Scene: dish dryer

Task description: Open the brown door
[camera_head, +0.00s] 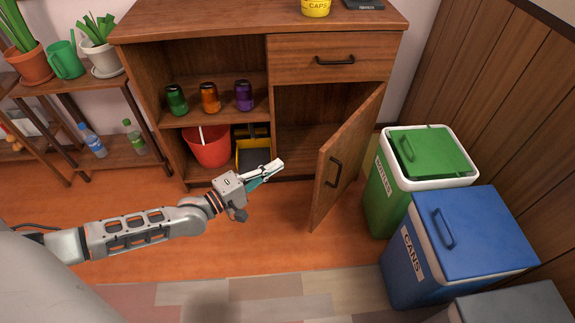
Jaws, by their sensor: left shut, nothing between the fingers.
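The brown door (348,155) of the wooden cabinet (190,32) stands partly open, swung out toward the right. Its black handle (334,172) faces left and toward me. The compartment behind it (305,113) shows and looks empty. My left gripper (275,169) is shut and empty, in front of the cabinet and to the left of the door. It is apart from the handle and the door's free edge. My right gripper is not in view.
A green bin (378,199) and a blue bin (410,282) stand right of the door, the green one close to it. A closed drawer (290,70) sits above the opening. A red bucket (208,150) and several cans stand on the left shelves. The floor before the cabinet is clear.

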